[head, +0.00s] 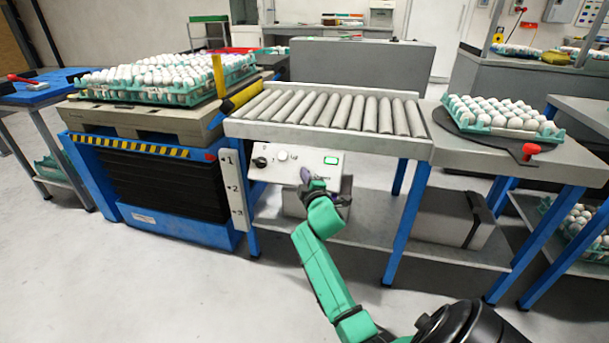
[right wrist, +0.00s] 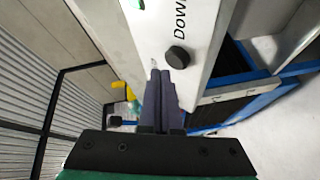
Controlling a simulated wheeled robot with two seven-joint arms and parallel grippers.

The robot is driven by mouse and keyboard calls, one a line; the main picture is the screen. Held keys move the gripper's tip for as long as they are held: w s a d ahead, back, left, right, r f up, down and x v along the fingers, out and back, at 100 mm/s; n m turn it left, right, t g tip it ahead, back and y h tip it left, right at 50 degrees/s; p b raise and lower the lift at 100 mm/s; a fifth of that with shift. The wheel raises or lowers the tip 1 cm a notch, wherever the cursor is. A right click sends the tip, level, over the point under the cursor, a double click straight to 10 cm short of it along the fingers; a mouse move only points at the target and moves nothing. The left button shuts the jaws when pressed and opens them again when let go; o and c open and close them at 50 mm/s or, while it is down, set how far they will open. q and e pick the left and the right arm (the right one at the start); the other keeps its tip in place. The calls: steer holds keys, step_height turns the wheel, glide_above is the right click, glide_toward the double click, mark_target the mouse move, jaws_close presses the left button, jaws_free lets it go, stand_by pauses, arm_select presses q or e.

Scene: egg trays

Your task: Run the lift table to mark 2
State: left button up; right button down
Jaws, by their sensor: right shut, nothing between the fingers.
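The lift table (head: 150,150) has a blue base, black bellows and a striped top edge, and carries trays of white eggs. A white scale (head: 234,188) marked 1, 2, 3 stands at its right; a small red pointer (head: 209,156) is about level with mark 1. The white control panel (head: 307,156) has a black knob (head: 260,162) and a green button (head: 331,160). My right gripper (head: 305,177) is shut and empty in front of the panel; contact cannot be told. In the right wrist view its fingertips (right wrist: 161,74) are beside the knob (right wrist: 177,57), near "DOW…" lettering. My left gripper is out of view.
A roller conveyor (head: 335,107) runs above the panel, with an egg tray (head: 545,132) on a dark board to its right. A yellow post (head: 218,76) stands by the lift table's load. Grey boxes sit on the shelf below. The floor in front is clear.

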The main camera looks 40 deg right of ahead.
stand_by(0.3)
steer(key=shift+w+d+f, duration=0.2)
steer(key=shift+d+f, duration=0.05)
steer(key=shift+f, duration=0.05)
steer(key=shift+w+d+f+b, duration=0.2)
steer(key=shift+d+f+b, duration=0.2)
steer(key=shift+b, duration=0.2)
stand_by(2.0)
stand_by(2.0)
steer(key=shift+s+a+r+p, duration=0.4)
steer(key=shift+a+r+p, duration=0.25)
steer(key=shift+p, duration=0.15)
steer(key=s+a+r+p, duration=0.1)
steer(key=p, duration=0.1)
steer(key=s+a+r+p, duration=0.1)
steer(key=a+r+p, duration=0.1)
steer(key=shift+r, duration=0.2)
